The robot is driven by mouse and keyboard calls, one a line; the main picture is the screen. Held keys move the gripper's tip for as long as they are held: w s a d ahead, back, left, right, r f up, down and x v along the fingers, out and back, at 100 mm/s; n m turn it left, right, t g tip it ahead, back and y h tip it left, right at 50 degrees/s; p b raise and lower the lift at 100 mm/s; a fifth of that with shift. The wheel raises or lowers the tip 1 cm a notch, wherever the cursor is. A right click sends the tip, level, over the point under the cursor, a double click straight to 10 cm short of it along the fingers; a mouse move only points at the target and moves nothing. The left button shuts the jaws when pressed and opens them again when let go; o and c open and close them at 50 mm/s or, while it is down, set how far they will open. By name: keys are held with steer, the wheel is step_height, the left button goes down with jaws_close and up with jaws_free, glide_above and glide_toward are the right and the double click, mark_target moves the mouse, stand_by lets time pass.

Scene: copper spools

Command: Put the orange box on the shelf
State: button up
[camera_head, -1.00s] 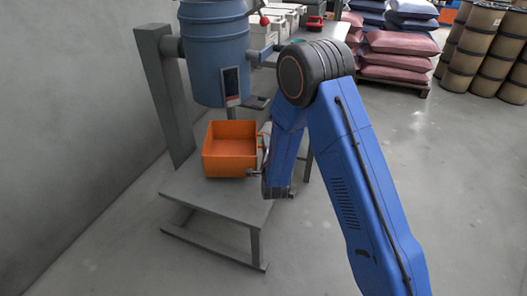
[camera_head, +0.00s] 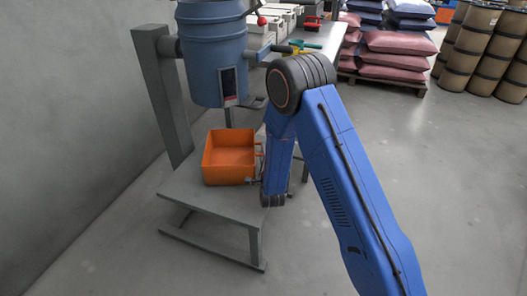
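The orange box (camera_head: 229,160) is open-topped, upright and looks empty inside. It is over the low grey shelf (camera_head: 240,205) of the stand, below the blue drum. I cannot tell whether its base touches the shelf or hangs just above it. The fingertips are small and partly hidden by my blue wrist.
The blue drum (camera_head: 212,60) hangs from a grey post (camera_head: 163,95) close above the box. A grey wall (camera_head: 65,130) is at the left. A workbench (camera_head: 325,38) with boxes and tools stands behind. Free floor (camera_head: 440,160) lies to the right.

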steer(key=shift+r, duration=0.1)
steer(key=shift+s, duration=0.25)
steer(key=s, duration=0.3)
steer(key=s+d, duration=0.1)
steer(key=s, duration=0.7)
steer(key=shift+s+d, duration=0.2)
steer(key=shift+d, duration=0.15)
steer(key=s+d+r+n+g, duration=0.2)
steer(key=d+r+n+g, duration=0.15)
steer(key=d+r, duration=0.4)
steer(key=s+d+r+n+g, duration=0.1)
steer(key=d+r+n+g, duration=0.3)
steer(key=r, duration=0.6)
steer(key=s+d+r+n+g+h, duration=0.1)
steer(key=s+d, duration=0.4)
steer(key=s, duration=0.6)
steer(key=s+d+r+n+g, duration=0.3)
steer(key=s+d+r+n, duration=0.2)
steer(key=s, duration=0.7)
steer(key=s+d+r+n+g+h, duration=0.1)
steer(key=s+d+n, duration=0.4)
steer(key=s, duration=0.6)
steer(key=shift+s+d+r+g+h, duration=0.35)
steer(key=shift+d+r+g, duration=0.1)
steer(key=shift+d+r, duration=0.4)
